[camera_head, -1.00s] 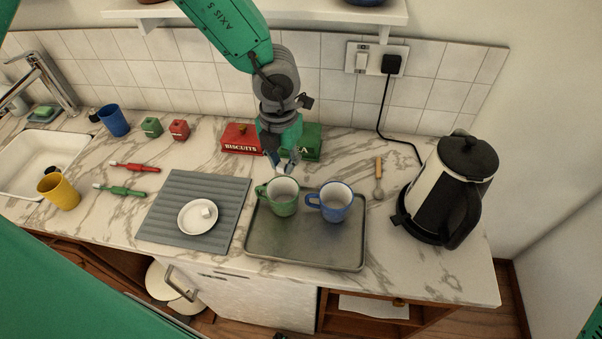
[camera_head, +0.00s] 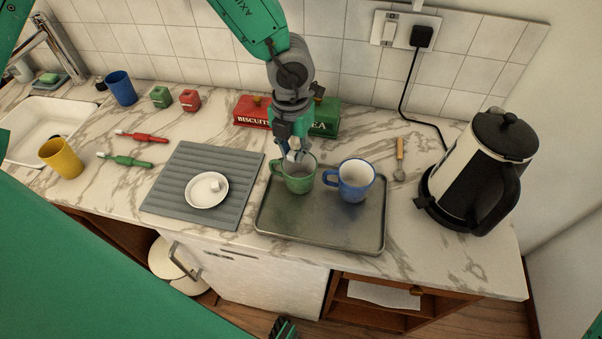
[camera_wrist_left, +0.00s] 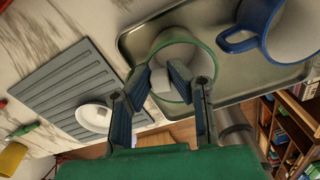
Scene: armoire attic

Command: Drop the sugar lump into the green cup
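Another white lump (camera_head: 214,186) lies on a white saucer (camera_head: 206,202) on the grey ridged mat. My right gripper is not in view.
A blue cup (camera_head: 352,184) stands just right of the green cup on the tray (camera_head: 330,236). Red (camera_head: 250,112) and green (camera_head: 326,118) tins stand behind. A kettle (camera_head: 480,175) is at the right. The ridged mat (camera_head: 180,190) lies left of the tray.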

